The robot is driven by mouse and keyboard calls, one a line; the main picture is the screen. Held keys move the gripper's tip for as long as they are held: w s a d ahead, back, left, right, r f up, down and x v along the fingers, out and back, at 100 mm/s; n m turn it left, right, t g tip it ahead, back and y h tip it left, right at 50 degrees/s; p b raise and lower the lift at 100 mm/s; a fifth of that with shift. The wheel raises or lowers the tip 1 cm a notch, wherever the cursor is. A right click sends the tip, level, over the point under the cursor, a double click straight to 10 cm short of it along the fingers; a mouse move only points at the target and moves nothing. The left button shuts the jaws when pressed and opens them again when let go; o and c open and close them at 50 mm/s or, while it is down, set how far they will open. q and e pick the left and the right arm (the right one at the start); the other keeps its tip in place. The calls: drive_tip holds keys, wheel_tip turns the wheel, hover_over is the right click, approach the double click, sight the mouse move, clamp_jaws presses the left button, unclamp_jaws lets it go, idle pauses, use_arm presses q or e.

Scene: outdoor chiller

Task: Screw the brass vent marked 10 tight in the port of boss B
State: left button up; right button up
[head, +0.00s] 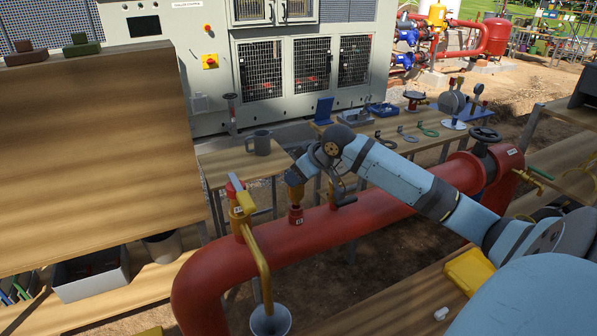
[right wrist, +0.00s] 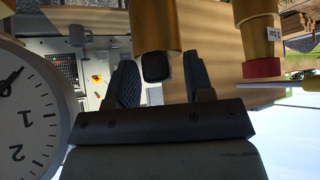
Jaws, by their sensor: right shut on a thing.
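My right gripper (head: 292,178) points down over the red pipe (head: 384,206) and is shut on the brass vent (head: 294,194). The vent stands upright at the top of a red boss (head: 296,215) with a small pale label too small to read. I cannot tell how deep it sits in the port. In the right wrist view, a brass cylinder with a dark square end, which I take as the vent (right wrist: 156,30), is between the two dark fingers (right wrist: 160,82). The number 10 cannot be read. My left gripper is out of view.
A brass valve with a red cap (head: 236,190) and bent outlet pipe stands left of the boss. A dial gauge (right wrist: 25,115) is close to the gripper in the right wrist view. A grey mug (head: 260,143) stands on the bench behind. A handwheel (head: 484,134) is at right.

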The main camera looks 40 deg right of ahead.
sight(296, 188)
drive_tip(key=shift+f, duration=0.25)
idle(0.4)
drive_tip(key=shift+f, duration=0.75)
drive_tip(key=shift+f+b, duration=0.15)
drive_tip(key=shift+b, duration=0.15)
drive_tip(key=shift+a+r+m+p, duration=0.1)
drive_tip(key=shift+r+m+p, duration=0.1)
drive_tip(key=shift+m+p, duration=0.3)
drive_tip(key=shift+a+f+m+h, duration=0.15)
drive_tip(key=shift+f+m+h, duration=0.1)
drive_tip(key=shift+m+h, duration=1.05)
drive_tip(key=shift+m, duration=0.1)
drive_tip(key=m+h, duration=0.1)
drive_tip(key=m, duration=0.1)
drive_tip(key=m+h, duration=0.1)
drive_tip(key=shift+w+a+m+g+h, duration=0.1)
drive_tip(key=shift+a+m+g+h, duration=0.05)
drive_tip(key=shift+m+g+h, duration=0.2)
drive_tip(key=shift+f+m, duration=0.15)
drive_tip(key=shift+m, duration=0.1)
